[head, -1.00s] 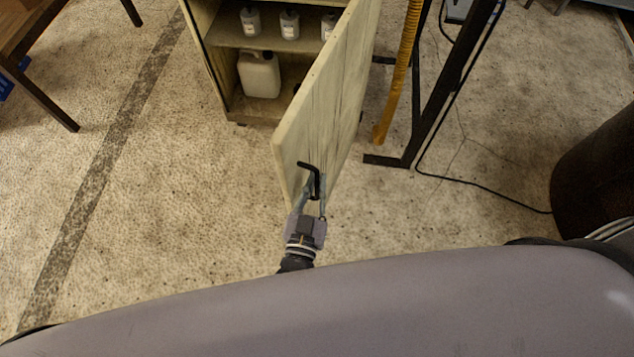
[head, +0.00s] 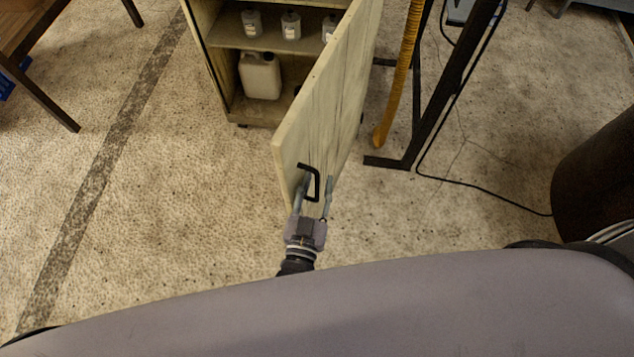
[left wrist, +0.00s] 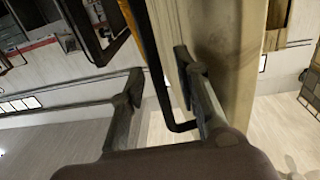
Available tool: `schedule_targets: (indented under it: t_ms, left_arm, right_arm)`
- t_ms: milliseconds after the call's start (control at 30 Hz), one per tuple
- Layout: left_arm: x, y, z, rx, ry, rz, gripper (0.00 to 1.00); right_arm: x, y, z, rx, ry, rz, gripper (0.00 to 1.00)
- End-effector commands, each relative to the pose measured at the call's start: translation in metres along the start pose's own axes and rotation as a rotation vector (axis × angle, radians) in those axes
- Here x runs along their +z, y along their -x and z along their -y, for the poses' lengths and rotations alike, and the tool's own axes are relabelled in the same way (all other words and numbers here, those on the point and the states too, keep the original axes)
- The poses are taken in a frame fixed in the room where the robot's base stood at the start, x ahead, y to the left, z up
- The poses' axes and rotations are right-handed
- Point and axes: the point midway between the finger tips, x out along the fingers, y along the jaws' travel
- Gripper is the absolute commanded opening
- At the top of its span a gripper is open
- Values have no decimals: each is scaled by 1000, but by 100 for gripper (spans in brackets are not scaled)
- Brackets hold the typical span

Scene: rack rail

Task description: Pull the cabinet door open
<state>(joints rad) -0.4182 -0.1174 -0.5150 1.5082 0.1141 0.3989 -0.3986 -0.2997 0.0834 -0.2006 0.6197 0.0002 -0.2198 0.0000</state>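The cabinet (head: 232,105) stands at the top of the head view. Its pale wooden door (head: 325,105) is swung wide open toward me. A black bar handle (head: 316,184) is on the door's outer face near its free edge. My left gripper (head: 314,196) is open at the handle, with one finger on each side of it. In the left wrist view the fingers (left wrist: 160,90) are spread apart, with the black handle (left wrist: 153,65) between them. One finger is close to the door (left wrist: 235,60); I cannot tell whether it touches. My right gripper does not show.
White bottles (head: 291,25) stand on the cabinet shelf and a white jug (head: 260,75) on its floor. A yellow hose (head: 400,75) and a dark metal stand (head: 440,110) are right of the door. The floor left of the door is clear.

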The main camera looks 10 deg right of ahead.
Motion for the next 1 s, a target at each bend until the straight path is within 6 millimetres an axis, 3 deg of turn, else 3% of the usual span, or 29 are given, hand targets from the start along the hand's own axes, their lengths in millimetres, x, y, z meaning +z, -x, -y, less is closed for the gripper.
schedule_targets:
  t_ms: [167,600,800,1000]
  left_arm:
    - [1,15,0,1,0,3,30]
    - [1,102,0,1,-1,3,30]
    - [0,118,0,0,0,-1,30]
    - [0,120,0,0,0,-1,30]
  right_arm:
    - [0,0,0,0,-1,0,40]
    - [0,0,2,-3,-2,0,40]
    - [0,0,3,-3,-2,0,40]
    - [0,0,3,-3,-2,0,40]
